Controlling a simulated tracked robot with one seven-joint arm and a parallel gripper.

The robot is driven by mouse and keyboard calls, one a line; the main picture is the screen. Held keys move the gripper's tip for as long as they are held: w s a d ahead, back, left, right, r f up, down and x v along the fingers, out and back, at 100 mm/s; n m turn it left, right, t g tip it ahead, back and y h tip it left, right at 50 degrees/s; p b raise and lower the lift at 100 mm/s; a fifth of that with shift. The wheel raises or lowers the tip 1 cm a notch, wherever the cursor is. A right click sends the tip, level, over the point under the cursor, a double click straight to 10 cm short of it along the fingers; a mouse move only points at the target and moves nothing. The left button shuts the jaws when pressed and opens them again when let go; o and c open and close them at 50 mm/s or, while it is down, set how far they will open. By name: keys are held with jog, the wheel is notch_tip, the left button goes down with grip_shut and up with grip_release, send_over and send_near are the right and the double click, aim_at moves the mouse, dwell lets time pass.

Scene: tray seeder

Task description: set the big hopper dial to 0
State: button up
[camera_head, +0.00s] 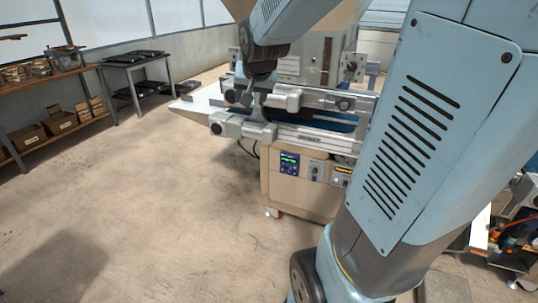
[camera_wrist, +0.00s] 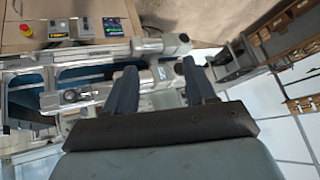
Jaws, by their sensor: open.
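The tray seeder (camera_head: 305,190) stands ahead, a beige cabinet with silver rails on top and a hopper behind. A dark round knob on a pale plate (camera_head: 351,67) shows at the hopper's right; I cannot tell whether it is the big hopper dial, and no scale is readable. My gripper (camera_head: 243,98) is above the left part of the rails, apart from that knob. In the wrist view my gripper (camera_wrist: 159,70) is open, its two dark fingers spread with nothing held between them. The rails and silver blocks lie beyond the fingers, and my arm hides the seeder's right side.
The cabinet front has a lit display (camera_head: 289,163) and small switches. In the wrist view a red stop button (camera_wrist: 26,30) shows at upper left. Wooden shelves with boxes (camera_head: 60,122) and a dark table (camera_head: 135,62) stand left. The floor (camera_head: 150,200) at front left is clear.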

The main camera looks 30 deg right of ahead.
jog(key=w+d+f+m+t, duration=0.1)
jog(key=w+d+f+m, duration=0.35)
jog(key=w, duration=0.65)
jog(key=w+d+f+m+t, duration=0.2)
jog(key=w+d+f, duration=0.4)
jog(key=w, duration=0.4)
jog(key=w+d+f+m+t+h, duration=0.1)
jog(key=w+d+f+m, duration=0.3)
jog(key=f, duration=0.5)
jog(key=w+d+f+m+t, duration=0.1)
jog(key=w+d+f+m, duration=0.2)
jog(key=w+d+f, duration=0.4)
jog(key=m+h, duration=1.1)
jog(key=m, duration=0.8)
send_near(315, 172)
jog(key=x, duration=0.8)
jog(key=shift+w+d, duration=0.1)
jog(key=shift+w, duration=0.15)
grip_shut()
